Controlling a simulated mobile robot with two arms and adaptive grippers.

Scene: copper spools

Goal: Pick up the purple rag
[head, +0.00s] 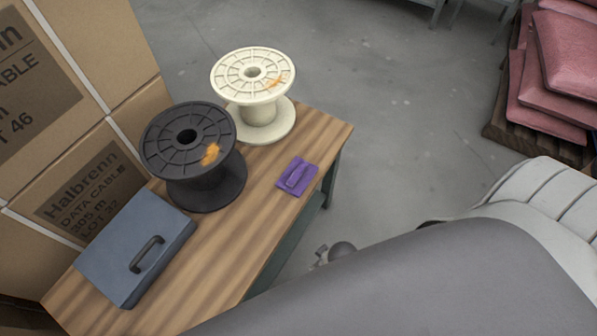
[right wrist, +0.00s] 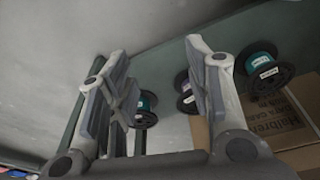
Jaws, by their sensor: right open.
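The purple rag (head: 297,176) lies folded on the wooden table (head: 225,262), near its right edge in the head view. It lies to the right of the black spool, with bare wood between them. My right gripper (right wrist: 158,55) is open in the right wrist view, with nothing between its fingers. The rag does not show in that view. My grey arm covers the lower right of the head view. My left gripper is not in view.
A black spool (head: 190,175), a cream spool (head: 262,112) and a blue case (head: 122,245) stand on the table. Cardboard boxes (head: 110,60) rise at left. Pink sacks (head: 560,95) are stacked at right. Grey floor (head: 400,110) between is clear.

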